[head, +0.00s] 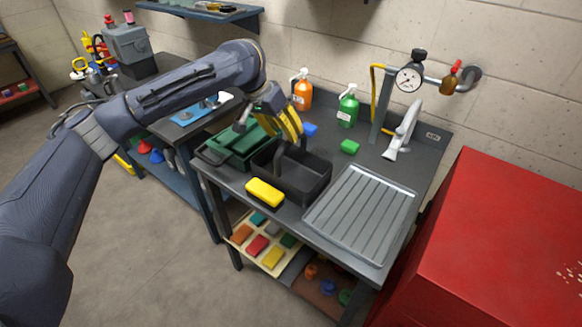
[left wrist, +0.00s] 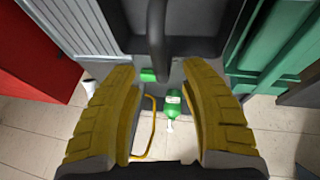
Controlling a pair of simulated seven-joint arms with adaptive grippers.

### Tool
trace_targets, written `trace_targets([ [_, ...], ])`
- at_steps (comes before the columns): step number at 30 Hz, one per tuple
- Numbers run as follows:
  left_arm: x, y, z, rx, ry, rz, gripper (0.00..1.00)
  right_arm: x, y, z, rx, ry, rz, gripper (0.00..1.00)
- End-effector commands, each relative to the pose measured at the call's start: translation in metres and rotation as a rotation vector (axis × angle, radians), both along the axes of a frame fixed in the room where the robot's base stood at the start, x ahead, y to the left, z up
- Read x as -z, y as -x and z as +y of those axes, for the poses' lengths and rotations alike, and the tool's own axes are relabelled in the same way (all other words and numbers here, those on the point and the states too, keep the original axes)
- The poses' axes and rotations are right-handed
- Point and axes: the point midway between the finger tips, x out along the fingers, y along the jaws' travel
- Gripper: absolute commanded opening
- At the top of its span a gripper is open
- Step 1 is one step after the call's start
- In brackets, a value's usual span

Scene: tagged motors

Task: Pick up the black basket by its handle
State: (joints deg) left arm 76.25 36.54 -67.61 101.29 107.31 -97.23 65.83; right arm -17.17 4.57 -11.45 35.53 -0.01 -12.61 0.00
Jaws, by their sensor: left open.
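The black basket (head: 318,186) stands on the grey workbench, an open box with a dark upright handle (head: 279,160). My left gripper (head: 294,128) is above the basket, its yellow fingers spread and pointing down. In the left wrist view the handle (left wrist: 157,40) runs down the middle, lined up with the gap between the fingertips (left wrist: 160,72). I see no contact between the fingers and the handle. The basket body (left wrist: 193,22) shows behind the handle. My right gripper is in neither view.
A green toolbox (head: 236,146) is left of the basket, a yellow sponge (head: 265,193) in front, and a ribbed metal drainboard (head: 362,214) to the right. Orange (head: 302,94) and green (head: 348,108) spray bottles stand behind. A red cabinet (head: 500,240) is at the right.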

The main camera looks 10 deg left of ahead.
Motion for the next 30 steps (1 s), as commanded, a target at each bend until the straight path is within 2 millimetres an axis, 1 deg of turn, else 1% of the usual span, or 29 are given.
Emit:
trace_targets([
  [6,0.024,-0.008,-0.011,0.0,0.001,0.004,0.44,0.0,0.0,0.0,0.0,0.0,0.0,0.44],
  [12,0.04,-0.013,-0.017,0.0,0.001,0.002,0.44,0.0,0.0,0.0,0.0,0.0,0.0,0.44],
  [16,0.044,-0.015,-0.018,0.0,0.001,0.002,0.44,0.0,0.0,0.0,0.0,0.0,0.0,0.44],
  [23,0.044,-0.015,-0.018,0.0,0.0,0.0,0.44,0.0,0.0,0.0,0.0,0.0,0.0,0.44],
  [24,0.044,-0.015,-0.018,0.0,0.0,0.0,0.43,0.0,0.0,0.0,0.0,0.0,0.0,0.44],
  [25,0.044,-0.015,-0.018,0.0,0.0,0.0,0.4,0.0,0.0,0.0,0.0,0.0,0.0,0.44],
  [30,0.044,-0.015,-0.018,0.0,0.0,0.0,0.2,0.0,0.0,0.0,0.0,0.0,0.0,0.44],
])
